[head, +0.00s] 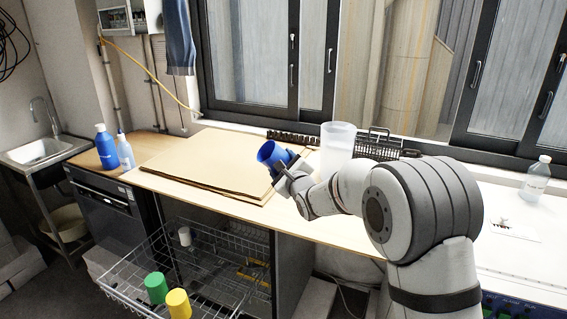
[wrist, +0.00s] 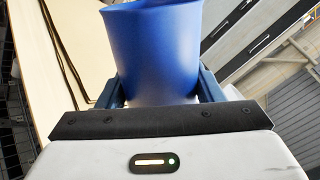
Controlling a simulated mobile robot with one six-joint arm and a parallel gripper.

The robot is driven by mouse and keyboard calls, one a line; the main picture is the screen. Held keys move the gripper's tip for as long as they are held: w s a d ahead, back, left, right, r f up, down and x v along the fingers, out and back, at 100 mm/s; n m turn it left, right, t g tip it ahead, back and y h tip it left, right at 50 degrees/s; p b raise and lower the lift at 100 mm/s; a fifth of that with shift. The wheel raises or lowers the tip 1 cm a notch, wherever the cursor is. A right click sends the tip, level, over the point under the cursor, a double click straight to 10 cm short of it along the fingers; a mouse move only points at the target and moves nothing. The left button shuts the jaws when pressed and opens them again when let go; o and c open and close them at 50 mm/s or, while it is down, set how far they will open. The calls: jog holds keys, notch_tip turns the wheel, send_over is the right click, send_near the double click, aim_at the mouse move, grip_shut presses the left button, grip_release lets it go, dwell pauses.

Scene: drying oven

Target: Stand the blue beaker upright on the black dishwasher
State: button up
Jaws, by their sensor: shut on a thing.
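The blue beaker (head: 270,153) is held in my gripper (head: 285,172), above the wooden counter near the large cardboard-like sheets. It is tilted, with its open mouth facing up and left in the head view. In the wrist view the beaker (wrist: 155,50) sits between the two dark blue fingers of my gripper (wrist: 160,92), which are shut on it. A black-fronted appliance (head: 108,215), which looks like the black dishwasher, stands at the left below a wooden top. The beaker is well to the right of it.
A blue bottle (head: 106,147) and a pale bottle (head: 125,152) stand on the left wooden top. Brown sheets (head: 205,163) lie on the counter. A translucent container (head: 337,145) stands behind my gripper. A wire rack (head: 195,262) holding green and yellow cups sticks out below.

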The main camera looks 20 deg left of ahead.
jog(key=shift+f, duration=0.1)
jog(key=shift+f+n+b, duration=0.2)
jog(key=shift+n+b, duration=0.4)
jog(key=shift+b, duration=0.2)
jog(key=shift+n+b, duration=0.6)
jog(key=shift+b, duration=0.1)
jog(key=n+b, duration=0.3)
jog(key=n, duration=0.1)
jog(key=shift+b, duration=0.3)
jog(key=shift+r+n+b, duration=0.15)
jog(key=shift+n+b, duration=0.45)
jog(key=shift+n, duration=0.6)
jog(key=shift+r, duration=0.15)
